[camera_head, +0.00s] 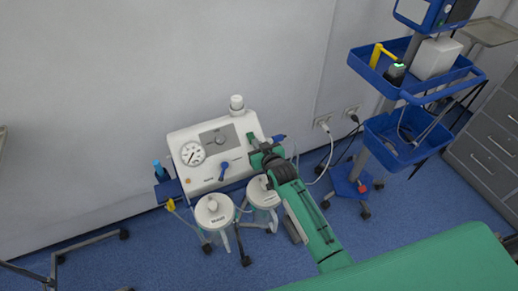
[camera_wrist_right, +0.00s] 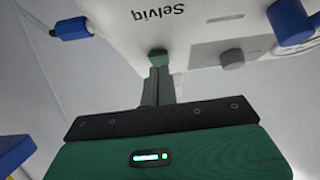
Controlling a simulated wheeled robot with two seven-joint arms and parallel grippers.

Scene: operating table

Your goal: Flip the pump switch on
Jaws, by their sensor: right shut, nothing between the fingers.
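The pump (camera_head: 210,160) is a white box with a round gauge, a grey knob panel and a blue lever, against the wall in the head view. In the right wrist view its white casing (camera_wrist_right: 145,25) appears upside down with the word "Selviq". A small green piece, apparently the switch (camera_wrist_right: 158,57), sits at the casing's edge. My right gripper (camera_wrist_right: 158,75) is shut and empty, its grey fingertips right at that green piece; contact is unclear. In the head view the right gripper (camera_head: 256,142) is at the pump's right side, hiding the switch there. My left gripper is out of view.
Two clear jars with white lids (camera_head: 214,209) (camera_head: 262,190) hang below the pump, close to my right arm. A blue-shelved trolley (camera_head: 390,130) stands to the right. Plugged cords (camera_head: 325,128) hang from the wall between. A green-covered table (camera_head: 430,265) fills the lower right.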

